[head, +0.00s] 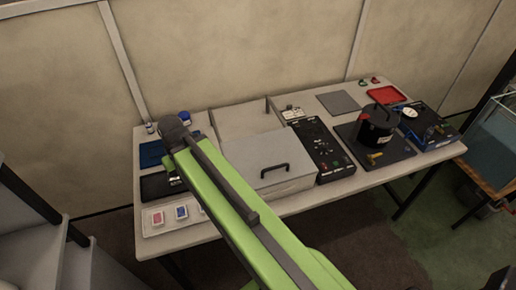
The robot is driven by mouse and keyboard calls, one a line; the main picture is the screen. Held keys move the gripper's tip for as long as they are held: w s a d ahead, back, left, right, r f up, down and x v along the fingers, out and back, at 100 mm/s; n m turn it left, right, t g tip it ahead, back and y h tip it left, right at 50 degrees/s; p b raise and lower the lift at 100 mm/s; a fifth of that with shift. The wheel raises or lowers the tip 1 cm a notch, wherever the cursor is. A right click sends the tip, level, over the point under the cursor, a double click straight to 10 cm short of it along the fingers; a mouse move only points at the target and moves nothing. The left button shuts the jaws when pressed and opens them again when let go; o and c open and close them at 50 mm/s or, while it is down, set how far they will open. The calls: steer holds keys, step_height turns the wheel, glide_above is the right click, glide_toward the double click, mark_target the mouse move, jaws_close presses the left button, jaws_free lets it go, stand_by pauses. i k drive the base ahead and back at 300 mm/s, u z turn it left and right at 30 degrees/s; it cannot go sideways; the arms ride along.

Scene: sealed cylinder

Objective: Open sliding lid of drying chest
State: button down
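The drying chest appears to be the pale grey box at the middle of the table. Its flat lid (266,153) has a dark bar handle (273,169) near the front edge. The lid seems to cover the front part of the box; I cannot tell whether there is a gap behind it. My green arm crosses in front of the chest's left side and hides part of it. The arm rises to a dark joint at the upper left of the chest.
A black control panel (322,150) stands close right of the chest. Further right are a black cylinder (376,125) on a dark mat, a blue device (428,131) and a red tray (389,94). Left are dark trays and a pale tray with small coloured cards (158,218). A wall stands behind.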

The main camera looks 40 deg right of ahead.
mark_target(266, 160)
steer(key=z, duration=0.4)
steer(key=k, duration=1.2)
steer(key=u, duration=0.5)
steer(key=i, duration=1)
